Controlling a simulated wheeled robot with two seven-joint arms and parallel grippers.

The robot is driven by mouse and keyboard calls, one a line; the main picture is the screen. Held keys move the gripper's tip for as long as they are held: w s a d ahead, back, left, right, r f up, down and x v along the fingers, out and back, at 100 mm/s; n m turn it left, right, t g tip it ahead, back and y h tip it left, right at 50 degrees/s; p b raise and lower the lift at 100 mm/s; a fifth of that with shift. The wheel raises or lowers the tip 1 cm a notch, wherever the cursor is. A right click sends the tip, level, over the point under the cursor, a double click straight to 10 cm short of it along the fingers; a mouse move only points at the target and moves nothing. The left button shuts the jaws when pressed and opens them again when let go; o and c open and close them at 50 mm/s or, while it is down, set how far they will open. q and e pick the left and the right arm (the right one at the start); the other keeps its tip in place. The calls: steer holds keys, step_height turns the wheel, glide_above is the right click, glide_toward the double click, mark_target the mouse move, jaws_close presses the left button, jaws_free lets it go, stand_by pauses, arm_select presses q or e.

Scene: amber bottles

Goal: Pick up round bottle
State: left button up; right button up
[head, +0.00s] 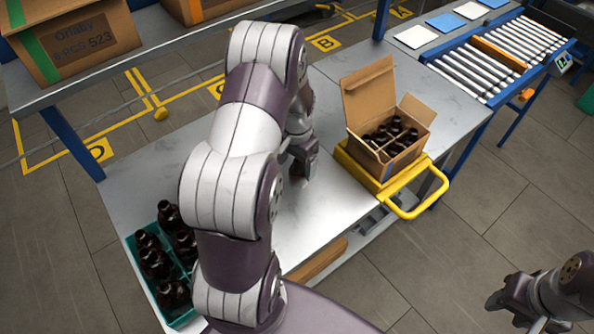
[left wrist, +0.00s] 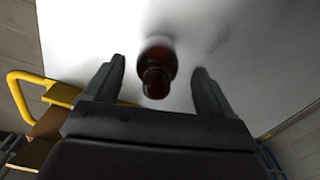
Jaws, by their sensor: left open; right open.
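A single round amber bottle (left wrist: 156,67) stands on the metal table in the left wrist view, seen from above, between and slightly beyond the fingertips of my left gripper (left wrist: 159,72). The fingers are open, with a gap on both sides of the bottle. In the head view my left gripper (head: 303,165) is low over the middle of the table, and I cannot make out this bottle there; my arm hides part of that area. My right gripper (head: 503,294) is open and empty at the lower right, away from the table.
A teal crate (head: 184,324) with several dark bottles stands at the table's left end. An open cardboard box (head: 406,161) with several bottles sits on a yellow-handled carrier (head: 405,213) at the right. The metal table (head: 335,212) is bare between them. A roller conveyor (head: 500,62) lies behind.

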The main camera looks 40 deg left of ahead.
arm_select(q)
steer(key=shift+w+d+f, duration=0.35)
steer(key=shift+f, duration=0.05)
steer(key=shift+s+a, duration=0.25)
steer(key=shift+a, duration=0.05)
steer(key=c, duration=0.9)
steer(key=shift+c, duration=1.4)
steer(key=shift+d, duration=0.15)
step_height(320, 180, up, 10)
steer(key=shift+r+b, duration=0.1)
steer(key=shift+b, duration=0.5)
